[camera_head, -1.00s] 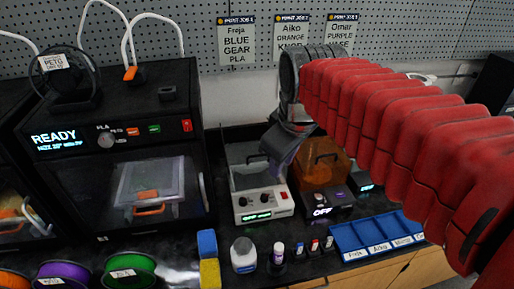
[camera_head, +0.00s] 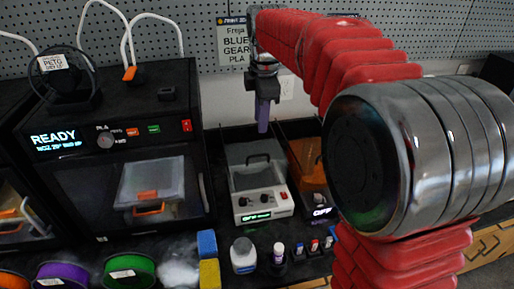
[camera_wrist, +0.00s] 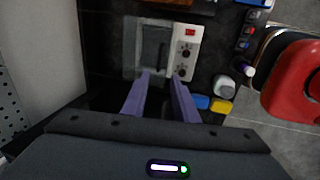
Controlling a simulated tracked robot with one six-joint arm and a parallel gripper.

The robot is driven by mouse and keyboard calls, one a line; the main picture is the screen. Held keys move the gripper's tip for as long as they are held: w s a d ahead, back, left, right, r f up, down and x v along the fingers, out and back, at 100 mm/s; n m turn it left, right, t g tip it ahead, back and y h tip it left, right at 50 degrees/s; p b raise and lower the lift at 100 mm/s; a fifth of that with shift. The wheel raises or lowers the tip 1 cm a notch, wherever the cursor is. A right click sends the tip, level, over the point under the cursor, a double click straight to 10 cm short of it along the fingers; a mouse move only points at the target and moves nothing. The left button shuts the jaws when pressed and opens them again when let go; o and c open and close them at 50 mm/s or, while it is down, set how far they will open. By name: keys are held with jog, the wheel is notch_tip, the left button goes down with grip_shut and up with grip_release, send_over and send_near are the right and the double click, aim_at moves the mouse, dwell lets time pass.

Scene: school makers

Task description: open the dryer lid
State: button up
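A white box with two knobs, a red switch and an OFF display, which I take for the dryer (camera_head: 262,203), stands on the bench. Its see-through grey lid (camera_head: 252,179) has a dark handle and looks closed. In the wrist view the dryer (camera_wrist: 187,55) is ahead of the fingers, with its lid (camera_wrist: 155,48) on the left side. My gripper (camera_head: 263,128) hangs fingers-down above the back of the dryer, apart from it. In the wrist view the two purple fingers (camera_wrist: 162,75) are spread and nothing is between them.
An orange-lidded box (camera_head: 305,160), also showing OFF, stands close on the right. A black printer (camera_head: 125,150) is on the left. Bottles (camera_head: 243,254) and blue and yellow blocks (camera_head: 208,258) sit in front. The pegboard wall (camera_head: 200,40) is behind.

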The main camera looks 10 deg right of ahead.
jog(key=shift+w, duration=0.1)
dwell(0.3)
send_over(259, 164)
notch_tip(259, 164, down, 14)
jog(key=shift+a+r, duration=0.1)
jog(key=shift+r, duration=0.1)
dwell(0.4)
jog(key=shift+c, duration=0.5)
grip_shut()
dwell(0.8)
